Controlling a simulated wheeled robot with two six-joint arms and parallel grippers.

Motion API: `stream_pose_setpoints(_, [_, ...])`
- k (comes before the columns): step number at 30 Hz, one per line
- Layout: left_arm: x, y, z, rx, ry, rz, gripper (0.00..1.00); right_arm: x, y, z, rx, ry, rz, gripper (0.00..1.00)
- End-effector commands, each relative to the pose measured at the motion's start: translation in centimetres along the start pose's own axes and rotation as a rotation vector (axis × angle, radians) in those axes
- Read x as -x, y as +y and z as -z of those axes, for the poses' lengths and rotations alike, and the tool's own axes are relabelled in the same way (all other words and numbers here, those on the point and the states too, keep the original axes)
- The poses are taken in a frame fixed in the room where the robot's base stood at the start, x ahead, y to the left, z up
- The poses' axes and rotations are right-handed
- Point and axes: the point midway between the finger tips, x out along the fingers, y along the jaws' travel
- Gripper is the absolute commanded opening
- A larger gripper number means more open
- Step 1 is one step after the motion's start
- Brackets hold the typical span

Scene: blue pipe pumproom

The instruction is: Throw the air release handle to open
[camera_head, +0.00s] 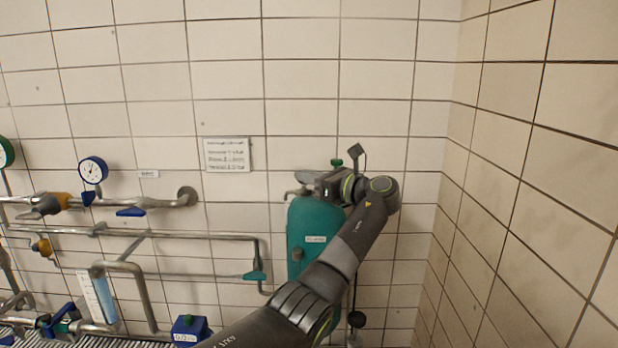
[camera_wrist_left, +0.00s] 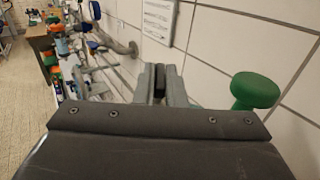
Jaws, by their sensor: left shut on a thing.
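A green tank (camera_head: 312,230) with a small white label stands against the tiled wall. My left gripper (camera_head: 306,181) is at the top of this tank, with my arm crossing in front of it. In the left wrist view its two grey fingers (camera_wrist_left: 160,84) are close together, shut on a narrow dark piece. This piece appears to be the air release handle (camera_wrist_left: 159,82), mostly hidden between the fingers. A grey metal fitting (camera_head: 296,192) shows just below the fingers in the head view. My right gripper is in neither view.
A green knob (camera_wrist_left: 254,91) is close to the right of the gripper in the wrist view. A notice (camera_head: 227,154) hangs on the wall at left. Pipes (camera_head: 150,233), a blue gauge (camera_head: 93,170) and valves fill the lower left. A bare tiled wall (camera_head: 540,170) closes the right side.

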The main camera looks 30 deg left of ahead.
Motion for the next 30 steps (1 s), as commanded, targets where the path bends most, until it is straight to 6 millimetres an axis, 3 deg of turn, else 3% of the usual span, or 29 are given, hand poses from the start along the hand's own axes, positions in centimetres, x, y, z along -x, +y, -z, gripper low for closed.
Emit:
stream_pose_setpoints(4, [0.0, 0.0, 0.1, 0.000, 0.002, 0.001, 0.00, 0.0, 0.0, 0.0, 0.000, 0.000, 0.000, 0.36])
stream_pose_setpoints(5, [0.0, 0.0, 0.1, 0.000, 0.002, 0.001, 0.13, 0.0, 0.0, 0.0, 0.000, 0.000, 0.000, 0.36])
stream_pose_setpoints(9, [0.0, 0.0, 0.1, 0.000, 0.002, 0.001, 0.31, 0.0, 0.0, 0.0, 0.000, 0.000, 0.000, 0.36])
stream_pose_setpoints(20, [0.4, 0.0, 0.2, 0.000, 0.002, 0.002, 0.32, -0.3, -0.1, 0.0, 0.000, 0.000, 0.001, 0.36])
stream_pose_setpoints(26, [3.2, -0.1, 0.5, 0.003, 0.002, 0.005, 0.32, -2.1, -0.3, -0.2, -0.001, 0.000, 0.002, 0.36])
stream_pose_setpoints(30, [6.6, -0.1, 0.7, 0.002, 0.003, 0.006, 0.32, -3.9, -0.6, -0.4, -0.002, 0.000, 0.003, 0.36])
